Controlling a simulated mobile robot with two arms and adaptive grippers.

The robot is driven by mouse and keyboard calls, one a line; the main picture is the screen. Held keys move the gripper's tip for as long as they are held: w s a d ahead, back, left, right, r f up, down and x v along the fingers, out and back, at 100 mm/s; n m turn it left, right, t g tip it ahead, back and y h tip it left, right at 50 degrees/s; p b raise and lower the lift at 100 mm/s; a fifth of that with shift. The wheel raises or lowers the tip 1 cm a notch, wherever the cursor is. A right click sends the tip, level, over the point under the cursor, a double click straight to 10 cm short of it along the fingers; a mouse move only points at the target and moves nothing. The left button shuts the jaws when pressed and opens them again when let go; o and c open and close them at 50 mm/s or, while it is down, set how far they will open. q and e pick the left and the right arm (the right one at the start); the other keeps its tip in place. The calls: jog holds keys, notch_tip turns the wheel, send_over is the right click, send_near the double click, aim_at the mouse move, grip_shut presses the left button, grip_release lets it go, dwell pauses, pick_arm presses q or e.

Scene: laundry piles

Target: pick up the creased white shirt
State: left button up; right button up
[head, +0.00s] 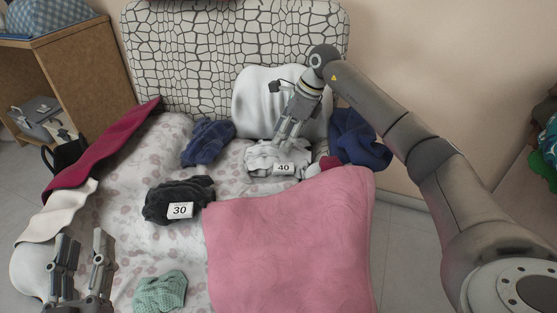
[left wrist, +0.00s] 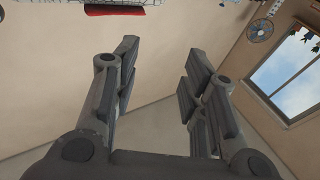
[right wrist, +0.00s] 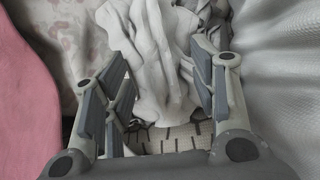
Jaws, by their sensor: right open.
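The creased white shirt (head: 262,160) lies crumpled on the bed near the pillow, with a "40" tag (head: 283,168) on its front. In the right wrist view the shirt (right wrist: 155,60) lies between the fingers. My right gripper (head: 286,140) points down at the shirt from above. Its fingers (right wrist: 160,90) are apart, one on each side of the cloth; whether they touch it I cannot tell. My left gripper (head: 84,245) is at the lower left of the head view, open and empty.
A white pillow (head: 250,100) stands behind the shirt. Dark blue cloths (head: 207,142) and (head: 360,138) lie to either side. A black garment (head: 165,197) tagged "30", a green cloth (head: 160,291) and a pink blanket (head: 290,235) also cover the bed. A wooden shelf (head: 85,60) stands at left.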

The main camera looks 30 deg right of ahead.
aim_at(279, 155)
jog(key=shift+b+x, duration=0.4)
jog(key=shift+x, duration=1.1)
pick_arm(q)
jog(key=r+t, duration=0.1)
jog(key=s+r+t, duration=0.1)
jog(key=r, duration=0.1)
jog(key=r+h, duration=0.1)
jog(key=shift+s+d+r+t, duration=0.1)
jog(key=shift+s+r+t, duration=0.05)
jog(key=shift+s+t, duration=0.2)
pick_arm(e)
jog(key=shift+s, duration=0.1)
jog(key=shift+c, duration=0.2)
jog(key=shift+r, duration=0.1)
grip_shut()
